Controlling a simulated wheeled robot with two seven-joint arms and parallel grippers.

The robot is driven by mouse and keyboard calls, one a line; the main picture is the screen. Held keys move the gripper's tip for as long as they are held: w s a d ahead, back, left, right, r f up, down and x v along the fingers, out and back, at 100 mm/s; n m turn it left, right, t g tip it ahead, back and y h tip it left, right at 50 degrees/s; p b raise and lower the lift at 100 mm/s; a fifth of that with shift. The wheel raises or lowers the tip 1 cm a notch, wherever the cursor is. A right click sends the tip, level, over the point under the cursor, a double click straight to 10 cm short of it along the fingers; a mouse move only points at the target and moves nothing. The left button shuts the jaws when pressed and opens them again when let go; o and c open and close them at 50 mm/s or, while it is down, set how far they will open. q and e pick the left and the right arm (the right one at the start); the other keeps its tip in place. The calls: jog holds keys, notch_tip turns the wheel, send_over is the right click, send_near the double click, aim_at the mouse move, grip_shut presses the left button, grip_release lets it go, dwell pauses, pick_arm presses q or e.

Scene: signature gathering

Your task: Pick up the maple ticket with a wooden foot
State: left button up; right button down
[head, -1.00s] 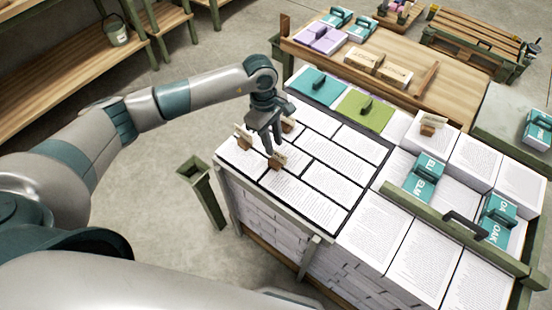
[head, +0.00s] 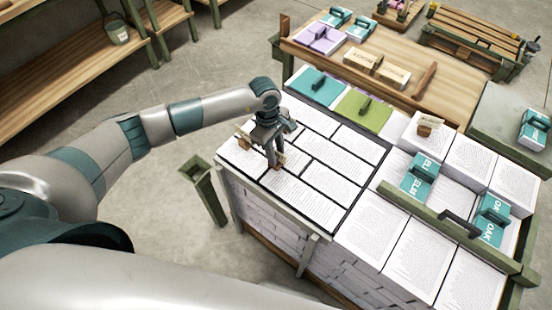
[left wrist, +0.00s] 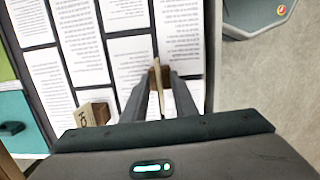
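A small ticket on a wooden foot (head: 279,167) stands upright on the white printed sheets near the table's front left edge. In the left wrist view it shows almost edge-on (left wrist: 158,82), so its lettering is hidden. My left gripper (head: 274,160) points down over it. In the left wrist view its two fingers (left wrist: 159,92) are apart, one on each side of the foot; firm contact is not visible. A second ticket with a wooden foot (left wrist: 93,113) stands nearby, its lettering only partly visible. A third (head: 243,138) stands left of my gripper. My right gripper is out of view.
Another ticket on a wooden foot (head: 426,126) stands on a paper stack at the right. A teal pad (head: 312,86) and a green pad (head: 364,110) lie behind the sheets. An olive post-like bin (head: 204,190) stands on the floor left of the table.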

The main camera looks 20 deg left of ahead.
pick_arm(q)
grip_shut()
jog(key=shift+r, duration=0.15)
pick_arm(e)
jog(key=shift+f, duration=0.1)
